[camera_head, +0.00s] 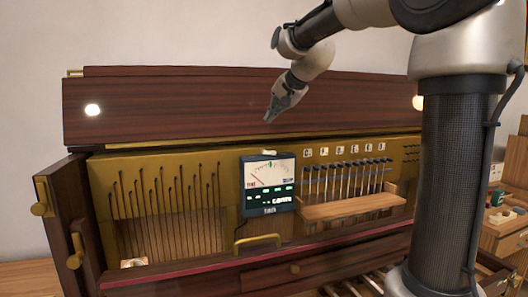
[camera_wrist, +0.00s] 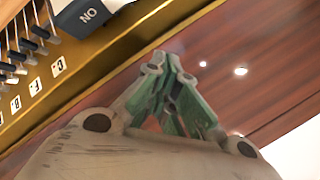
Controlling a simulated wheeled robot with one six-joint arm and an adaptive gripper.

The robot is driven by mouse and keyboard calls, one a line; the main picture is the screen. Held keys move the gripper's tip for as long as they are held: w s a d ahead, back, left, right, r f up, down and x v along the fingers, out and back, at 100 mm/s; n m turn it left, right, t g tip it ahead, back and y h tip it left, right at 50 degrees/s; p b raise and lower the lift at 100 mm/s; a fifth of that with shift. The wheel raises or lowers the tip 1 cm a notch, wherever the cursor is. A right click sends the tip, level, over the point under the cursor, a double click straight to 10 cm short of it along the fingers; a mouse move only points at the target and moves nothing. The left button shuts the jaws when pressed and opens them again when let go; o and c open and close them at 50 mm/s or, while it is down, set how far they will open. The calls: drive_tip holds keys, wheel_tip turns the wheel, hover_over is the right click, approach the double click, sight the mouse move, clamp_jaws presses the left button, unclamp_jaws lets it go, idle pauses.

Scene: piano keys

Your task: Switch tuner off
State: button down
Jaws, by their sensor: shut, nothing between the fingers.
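The tuner (camera_head: 267,190) is a dark box with a lit meter display, mounted upright at the middle of the gold panel. A small white piece, seemingly its switch (camera_head: 269,153), sits on its top edge. In the wrist view, part of the tuner (camera_wrist: 70,18) shows at the top left, with white letters that read as "ON" upside down. My gripper (camera_head: 269,121) is shut and empty, above the tuner in the head view and in front of the raised wooden lid. Its closed green-grey fingertips (camera_wrist: 165,58) are apart from the tuner in the wrist view.
The wooden lid (camera_head: 190,105) rises behind the panel. Hammers with note labels above them (camera_head: 340,152) stand right of the tuner over a wooden rail (camera_head: 350,206). Hooked wires stand to its left. A brass handle (camera_head: 257,241) lies below it.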

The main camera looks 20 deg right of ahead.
sight(268, 151)
drive_tip(key=shift+a+f, duration=0.2)
drive_tip(key=shift+f, duration=1.05)
drive_tip(key=shift+a+f, duration=0.25)
drive_tip(key=shift+f, duration=0.95)
drive_tip(key=shift+a+f, duration=0.2)
drive_tip(key=shift+f, duration=1.05)
drive_tip(key=shift+f, duration=0.1)
drive_tip(key=shift+f, duration=0.3)
drive_tip(key=shift+a+f, duration=0.15)
drive_tip(key=shift+f, duration=0.2)
drive_tip(key=shift+r, duration=0.15)
drive_tip(key=shift+r, duration=0.65)
drive_tip(key=shift+d+r, duration=0.2)
drive_tip(key=shift+r, duration=0.6)
drive_tip(key=shift+d+r, duration=0.2)
drive_tip(key=shift+r, duration=0.65)
drive_tip(key=shift+d+r, duration=0.2)
drive_tip(key=shift+r, duration=0.6)
